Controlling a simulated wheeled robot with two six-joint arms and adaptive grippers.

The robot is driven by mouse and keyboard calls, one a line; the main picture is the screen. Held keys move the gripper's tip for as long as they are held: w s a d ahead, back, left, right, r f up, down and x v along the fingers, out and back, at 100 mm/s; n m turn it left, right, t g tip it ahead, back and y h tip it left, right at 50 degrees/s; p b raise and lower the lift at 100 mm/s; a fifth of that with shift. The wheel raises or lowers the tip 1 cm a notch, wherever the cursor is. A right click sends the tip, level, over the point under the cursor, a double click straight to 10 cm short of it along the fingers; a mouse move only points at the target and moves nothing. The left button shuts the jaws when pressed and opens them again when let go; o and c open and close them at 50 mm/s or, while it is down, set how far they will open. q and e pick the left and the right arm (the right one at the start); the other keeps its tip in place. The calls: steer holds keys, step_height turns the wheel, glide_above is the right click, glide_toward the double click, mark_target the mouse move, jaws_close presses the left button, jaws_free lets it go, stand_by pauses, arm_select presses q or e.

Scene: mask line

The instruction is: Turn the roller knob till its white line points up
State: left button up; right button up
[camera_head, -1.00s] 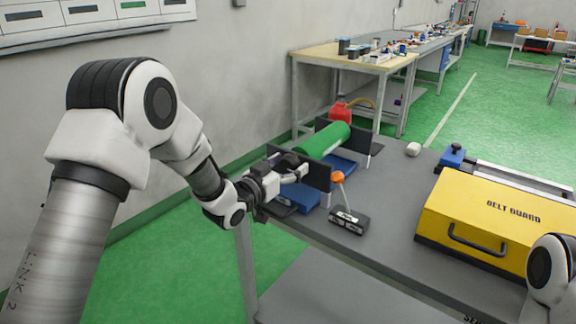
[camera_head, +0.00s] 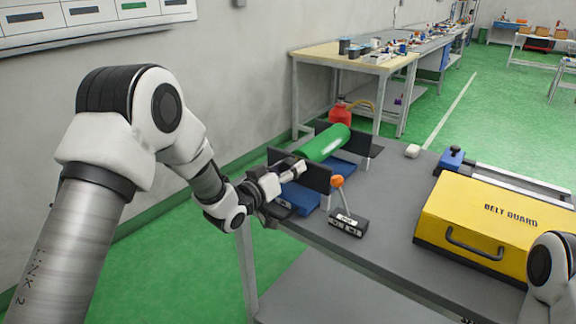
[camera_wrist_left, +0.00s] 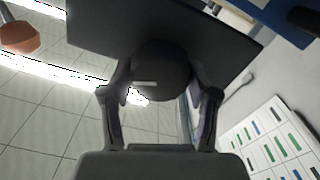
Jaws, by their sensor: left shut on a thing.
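The roller knob (camera_wrist_left: 172,80) is a dark round knob in the left wrist view, in front of a dark plate. Its short white line (camera_wrist_left: 145,84) lies roughly level in that picture, left of the knob's middle. My left gripper (camera_wrist_left: 160,97) is shut on the knob, one finger on each side; in the head view it (camera_head: 290,172) is at the near plate (camera_head: 308,174) of the roller stand. My right gripper is out of view.
A black box with an orange-tipped lever (camera_head: 347,222) stands close right of the gripper. A yellow belt guard (camera_head: 480,215) takes up the table's right side. Grey tabletop (camera_head: 395,190) is clear between them. A red can (camera_head: 339,113) stands behind the roller.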

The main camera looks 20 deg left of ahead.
arm_select(q)
steer(key=n+p, duration=0.1)
steer(key=n, duration=0.2)
steer(key=shift+a+n, duration=0.1)
steer(key=shift+n, duration=0.3)
steer(key=n+p, duration=0.1)
steer(key=n, duration=0.2)
steer(key=shift+w+n+p, duration=0.1)
steer(key=shift+n+p, duration=0.2)
steer(key=n+p, duration=0.1)
steer(key=n, duration=0.2)
steer(key=shift+f+n, duration=0.1)
steer(key=shift+n, duration=0.2)
steer(key=shift+a+f+n+p, duration=0.1)
steer(key=shift+n+p, duration=0.25)
steer(key=shift+n, duration=1.05)
steer(key=o, duration=1.1)
